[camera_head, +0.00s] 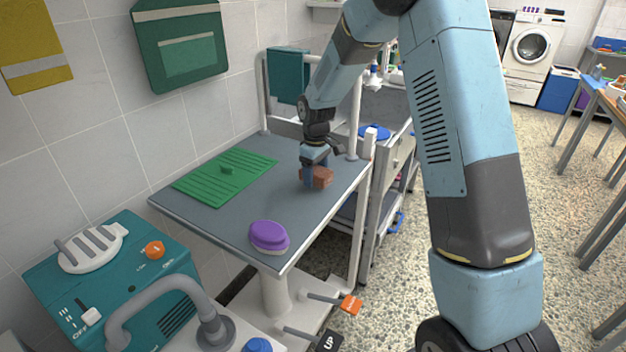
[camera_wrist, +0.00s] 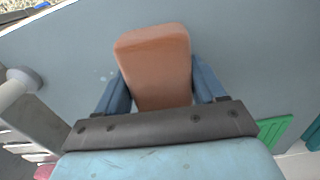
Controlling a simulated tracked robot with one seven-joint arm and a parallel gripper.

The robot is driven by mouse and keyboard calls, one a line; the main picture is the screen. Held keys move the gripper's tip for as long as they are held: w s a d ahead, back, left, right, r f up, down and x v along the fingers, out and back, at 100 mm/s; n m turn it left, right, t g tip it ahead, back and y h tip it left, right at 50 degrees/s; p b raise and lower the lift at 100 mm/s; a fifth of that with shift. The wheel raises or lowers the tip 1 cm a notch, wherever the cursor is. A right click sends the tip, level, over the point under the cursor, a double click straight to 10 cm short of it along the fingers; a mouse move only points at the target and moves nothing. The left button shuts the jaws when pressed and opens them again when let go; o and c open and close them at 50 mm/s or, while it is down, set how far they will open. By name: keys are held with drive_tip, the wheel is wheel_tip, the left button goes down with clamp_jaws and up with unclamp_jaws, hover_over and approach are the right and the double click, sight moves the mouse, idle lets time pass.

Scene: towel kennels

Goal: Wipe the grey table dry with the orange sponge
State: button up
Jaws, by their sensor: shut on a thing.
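The grey table (camera_head: 215,205) stands against the tiled wall. My gripper (camera_head: 314,178) is over the table's right part, near its right edge. It is shut on the orange sponge (camera_head: 322,177), which is at or just above the tabletop; I cannot tell whether it touches. In the wrist view the sponge (camera_wrist: 152,60) sits between the two blue fingers, pointing away from the wrist. A few small pale spots, perhaps water drops, show on the grey surface (camera_wrist: 70,50) left of the sponge.
A purple oval object (camera_head: 268,236) sits near the front corner. A white post (camera_head: 355,125) rises at the right edge. A teal machine (camera_head: 120,280) stands in front left.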

sight(315, 169)
drive_tip(key=shift+w+r, duration=0.1)
drive_tip(key=shift+r, duration=2.6)
